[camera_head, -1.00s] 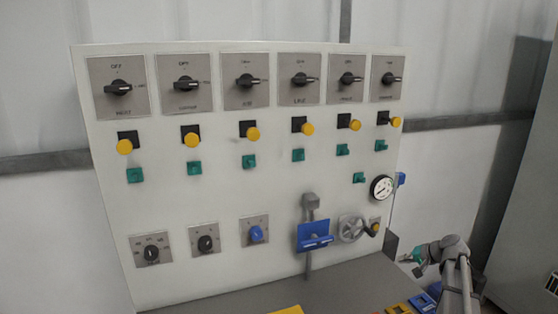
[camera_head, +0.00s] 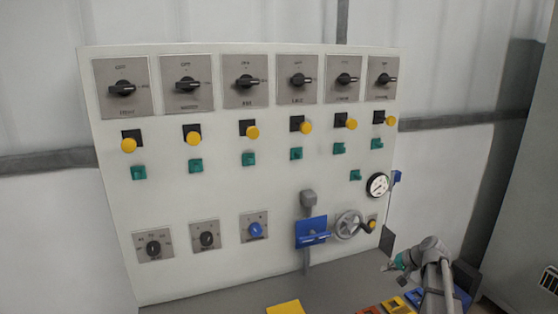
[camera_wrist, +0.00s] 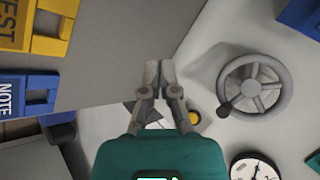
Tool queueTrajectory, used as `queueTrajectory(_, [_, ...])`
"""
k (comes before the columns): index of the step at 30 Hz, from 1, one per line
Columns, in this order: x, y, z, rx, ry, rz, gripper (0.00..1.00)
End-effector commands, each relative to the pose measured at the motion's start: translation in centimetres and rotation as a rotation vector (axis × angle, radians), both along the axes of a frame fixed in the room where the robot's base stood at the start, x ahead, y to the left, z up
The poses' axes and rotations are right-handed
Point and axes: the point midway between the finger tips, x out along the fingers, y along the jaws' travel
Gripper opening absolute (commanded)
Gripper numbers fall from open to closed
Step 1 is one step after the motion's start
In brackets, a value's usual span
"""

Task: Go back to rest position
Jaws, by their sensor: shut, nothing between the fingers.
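My gripper (camera_wrist: 152,75) points into the wrist view with its two grey fingers together and nothing between them. In the head view my gripper (camera_head: 388,267) is small, at the lower right, below the panel's right edge, and its fingers are hard to make out. My arm (camera_head: 436,270) rises from the bottom right and bends over towards the left. In the wrist view the fingers appear in front of the grey desk surface and the white panel, apart from the handwheel (camera_wrist: 254,86) to their right.
The white control panel (camera_head: 220,125) carries rows of rotary switches, yellow knobs and green buttons. The handwheel (camera_head: 348,225) and a gauge (camera_head: 377,185) are near my gripper. Yellow (camera_head: 286,307) and blue (camera_wrist: 27,95) pieces lie on the grey desk. A grey cabinet (camera_head: 524,190) stands at the right.

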Motion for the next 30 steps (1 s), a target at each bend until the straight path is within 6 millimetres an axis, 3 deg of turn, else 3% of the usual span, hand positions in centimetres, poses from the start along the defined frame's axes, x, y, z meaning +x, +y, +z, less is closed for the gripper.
queueTrajectory(8, [-4.3,6.6,-1.1,-0.121,0.085,0.118,0.0])
queueTrajectory(18, [-12.9,14.9,-2.5,-0.37,0.227,0.315,0.0])
queueTrajectory(24, [-17.9,17.9,-2.8,-0.519,0.293,0.413,0.0])
queueTrajectory(30, [-21.0,19.2,-2.7,-0.623,0.333,0.47,0.0])
